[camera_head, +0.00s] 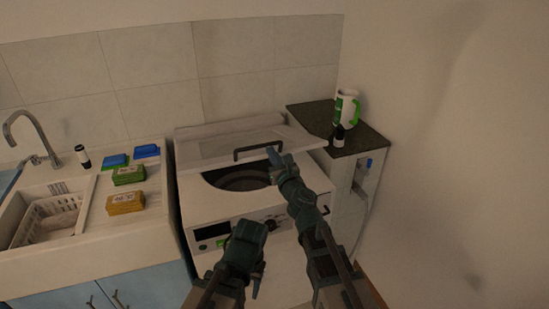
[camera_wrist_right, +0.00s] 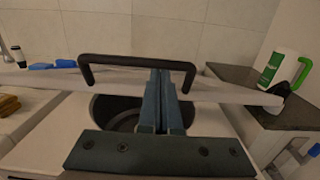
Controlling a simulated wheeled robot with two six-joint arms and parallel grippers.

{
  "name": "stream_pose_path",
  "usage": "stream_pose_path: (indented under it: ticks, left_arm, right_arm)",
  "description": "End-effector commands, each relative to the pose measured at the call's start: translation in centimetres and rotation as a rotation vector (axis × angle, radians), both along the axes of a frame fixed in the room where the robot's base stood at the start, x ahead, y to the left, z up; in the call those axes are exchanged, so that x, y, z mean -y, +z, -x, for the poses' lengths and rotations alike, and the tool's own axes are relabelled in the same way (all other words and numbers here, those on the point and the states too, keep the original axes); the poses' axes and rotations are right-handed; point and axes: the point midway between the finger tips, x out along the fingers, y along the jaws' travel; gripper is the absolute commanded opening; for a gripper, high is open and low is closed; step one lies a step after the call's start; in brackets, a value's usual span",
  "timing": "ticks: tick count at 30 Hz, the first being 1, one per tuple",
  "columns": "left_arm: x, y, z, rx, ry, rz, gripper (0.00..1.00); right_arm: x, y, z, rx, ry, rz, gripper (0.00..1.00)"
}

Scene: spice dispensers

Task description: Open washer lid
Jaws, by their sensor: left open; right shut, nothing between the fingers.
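The white washer (camera_head: 270,204) stands in the middle of the head view. Its lid (camera_head: 215,147) is raised at a slant, with the dark round drum opening (camera_head: 240,177) showing below it. A black handle (camera_head: 258,150) runs along the lid's front edge and shows large in the right wrist view (camera_wrist_right: 137,60). My right gripper (camera_head: 273,155) is shut and empty, its fingertips at the right part of the handle; I cannot tell whether they touch the handle or lid. My left gripper (camera_head: 258,285) is open and low in front of the washer's control panel (camera_head: 213,232).
Left of the washer is a counter with a sink, faucet (camera_head: 33,140), white basket (camera_head: 50,214), green sponge pack (camera_head: 128,175) and yellow pack (camera_head: 125,203). On the right, a dark-topped cabinet (camera_head: 312,116) holds a white-green jug (camera_head: 346,108) and small bottle (camera_head: 339,137). A wall closes the right side.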

Motion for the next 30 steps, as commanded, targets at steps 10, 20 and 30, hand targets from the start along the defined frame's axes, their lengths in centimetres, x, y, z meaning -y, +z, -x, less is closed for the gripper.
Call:
stream_pose_path:
  ticks: [10,20,30]
  left_arm:
    - [0.0,9.4,0.0,0.0,0.0,0.0,0.5]
    - [0.0,16.7,0.0,0.0,-0.001,0.0,0.5]
    - [0.0,23.6,0.0,0.0,0.006,0.002,0.5]
  right_arm:
    - [-1.3,9.4,-4.3,0.0,0.0,0.001,0.0]
    - [-3.1,16.7,-9.7,0.0,0.001,0.001,0.0]
    - [-5.5,23.6,-17.2,0.0,0.0,0.0,0.0]
